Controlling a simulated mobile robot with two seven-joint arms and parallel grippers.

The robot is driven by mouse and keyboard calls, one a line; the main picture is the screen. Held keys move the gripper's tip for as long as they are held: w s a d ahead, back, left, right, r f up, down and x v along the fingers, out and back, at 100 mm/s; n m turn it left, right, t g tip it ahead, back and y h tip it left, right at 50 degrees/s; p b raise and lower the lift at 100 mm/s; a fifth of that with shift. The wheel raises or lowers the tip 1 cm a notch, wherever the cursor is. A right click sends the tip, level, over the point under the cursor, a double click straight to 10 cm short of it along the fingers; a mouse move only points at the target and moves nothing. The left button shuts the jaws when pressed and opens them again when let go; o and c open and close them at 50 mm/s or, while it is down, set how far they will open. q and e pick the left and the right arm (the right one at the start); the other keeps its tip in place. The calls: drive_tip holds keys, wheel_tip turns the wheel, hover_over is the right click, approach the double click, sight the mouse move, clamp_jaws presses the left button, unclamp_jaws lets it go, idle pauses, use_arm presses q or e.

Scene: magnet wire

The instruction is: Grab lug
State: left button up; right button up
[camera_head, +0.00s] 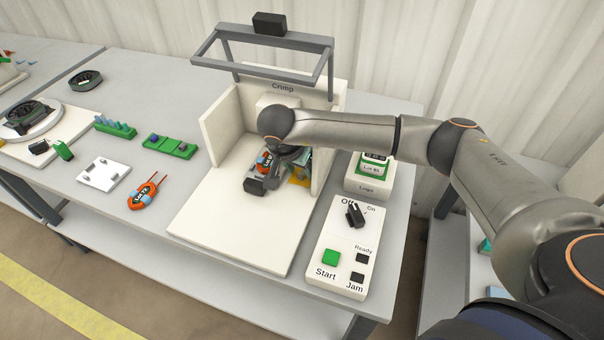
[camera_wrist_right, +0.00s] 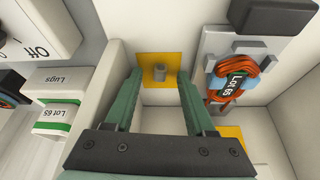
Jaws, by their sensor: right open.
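A small grey upright lug (camera_wrist_right: 159,72) stands on a yellow square (camera_wrist_right: 152,62) inside the crimp station in the right wrist view. My right gripper (camera_wrist_right: 161,83) is open, and its two green fingers appear on either side of the lug, apart from it. How far the fingertips are above the lug is hard to tell. In the head view my right gripper (camera_head: 293,160) is inside the crimp station (camera_head: 225,205) and the wrist hides the lug. My left gripper is not in view.
An orange wire coil (camera_wrist_right: 232,78) labelled Lot 65 sits in a grey holder beside the fingers. The station's white walls (camera_head: 226,115) stand close around the gripper. A lugs box (camera_head: 366,187) and a control panel (camera_head: 340,250) stand to the right.

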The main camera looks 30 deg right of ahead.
clamp_jaws()
idle(0.3)
idle(0.4)
